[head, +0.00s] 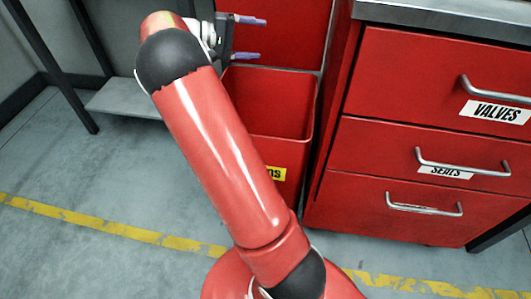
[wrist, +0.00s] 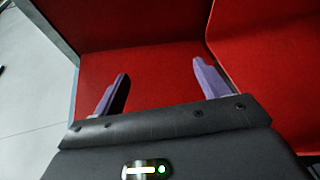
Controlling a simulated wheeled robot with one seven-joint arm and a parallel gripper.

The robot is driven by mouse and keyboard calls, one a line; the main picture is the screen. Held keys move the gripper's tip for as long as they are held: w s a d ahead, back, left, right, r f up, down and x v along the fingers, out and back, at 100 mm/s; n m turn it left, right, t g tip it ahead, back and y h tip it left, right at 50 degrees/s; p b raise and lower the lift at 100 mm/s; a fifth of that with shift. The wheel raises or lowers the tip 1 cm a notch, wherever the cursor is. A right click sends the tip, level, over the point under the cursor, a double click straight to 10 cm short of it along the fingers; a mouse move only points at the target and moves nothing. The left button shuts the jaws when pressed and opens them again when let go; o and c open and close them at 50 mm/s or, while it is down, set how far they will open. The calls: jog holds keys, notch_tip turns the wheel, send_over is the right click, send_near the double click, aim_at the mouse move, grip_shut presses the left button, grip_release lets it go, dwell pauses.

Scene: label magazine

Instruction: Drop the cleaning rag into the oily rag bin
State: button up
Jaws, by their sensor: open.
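My gripper (head: 264,38) is at the top of the head view, above and near the back left of an open red bin (head: 290,150). Its two purple fingers are apart with nothing between them. The wrist view also shows the spread, empty fingers of my gripper (wrist: 160,70) against red surfaces. A yellow label on the bin's front is partly hidden by my arm; only its ending "ns" can be read. No cleaning rag is visible in either view. The bin's floor is hidden.
A red drawer cabinet (head: 405,150) with metal handles and labels VALVES and SEALS stands right of the bin. A red panel (head: 290,30) rises behind the bin. A grey low shelf (head: 130,98) is at left. A yellow stripe (head: 120,229) crosses the clear floor.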

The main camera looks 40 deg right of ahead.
jog(key=shift+r, duration=2.1)
